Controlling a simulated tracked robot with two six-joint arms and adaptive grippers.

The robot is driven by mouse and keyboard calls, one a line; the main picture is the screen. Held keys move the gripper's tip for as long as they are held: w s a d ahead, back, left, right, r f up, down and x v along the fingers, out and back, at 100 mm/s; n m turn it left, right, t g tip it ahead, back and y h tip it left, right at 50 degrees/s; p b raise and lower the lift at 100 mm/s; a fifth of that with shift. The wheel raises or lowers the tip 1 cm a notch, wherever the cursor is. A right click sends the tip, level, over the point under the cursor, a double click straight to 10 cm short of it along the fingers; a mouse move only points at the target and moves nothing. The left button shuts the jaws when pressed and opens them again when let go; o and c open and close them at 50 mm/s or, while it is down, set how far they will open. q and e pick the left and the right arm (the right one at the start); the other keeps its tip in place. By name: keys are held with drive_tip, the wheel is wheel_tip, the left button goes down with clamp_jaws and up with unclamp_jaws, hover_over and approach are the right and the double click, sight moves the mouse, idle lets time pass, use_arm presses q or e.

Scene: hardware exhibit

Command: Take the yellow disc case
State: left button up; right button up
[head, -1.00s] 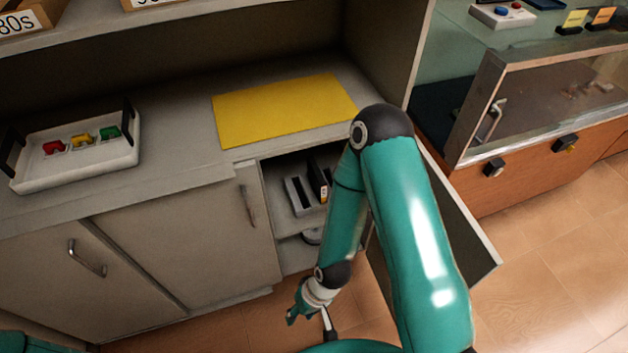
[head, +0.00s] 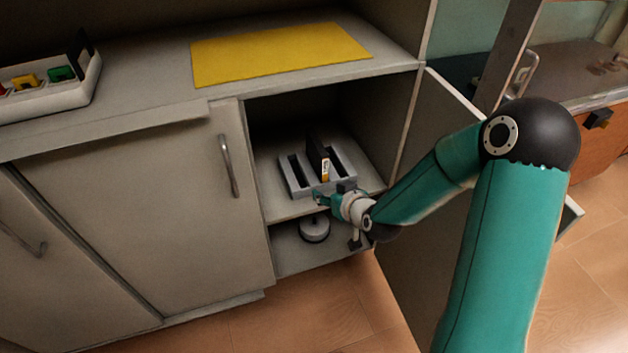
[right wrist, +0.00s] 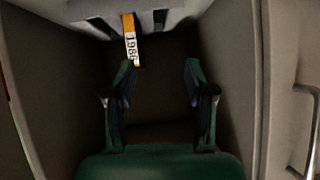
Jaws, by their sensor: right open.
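A dark disc case (head: 317,157) with a yellow and white spine label stands upright in a slot of a grey rack on the upper shelf of the open cabinet. In the right wrist view its label (right wrist: 131,40) is yellow at the top and reads like "1986". My right gripper (head: 322,198) is at the cabinet opening, just in front of the rack. In the right wrist view my right gripper (right wrist: 158,67) is open and empty, with the label's lower end near the left fingertip. My left gripper is not in view.
The grey rack (head: 345,182) has other slots that look empty. A round white object (head: 314,229) sits on the lower shelf. The open cabinet door (head: 440,130) stands to the right. A yellow mat (head: 280,52) and a white tray (head: 75,98) with small coloured pieces lie on the counter.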

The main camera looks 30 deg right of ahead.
sight(326, 161)
drive_tip(key=shift+t+h, duration=0.8)
drive_tip(key=shift+h, duration=0.1)
drive_tip(key=w+d+f+b, duration=0.1)
drive_tip(key=w+d, duration=0.1)
drive_tip(key=w, duration=0.1)
drive_tip(key=w+d+b, duration=0.2)
drive_tip(key=w, duration=0.2)
drive_tip(key=w+d+f+b, duration=0.1)
drive_tip(key=w+d, duration=0.2)
drive_tip(key=w, duration=0.1)
drive_tip(key=shift+f, duration=0.35)
drive_tip(key=shift+b+x, duration=0.8)
drive_tip(key=shift+x, duration=1.85)
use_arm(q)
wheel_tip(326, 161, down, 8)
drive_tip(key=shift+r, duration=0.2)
use_arm(e)
drive_tip(key=shift+w+r, duration=0.1)
drive_tip(key=shift+r, duration=0.15)
clamp_jaws()
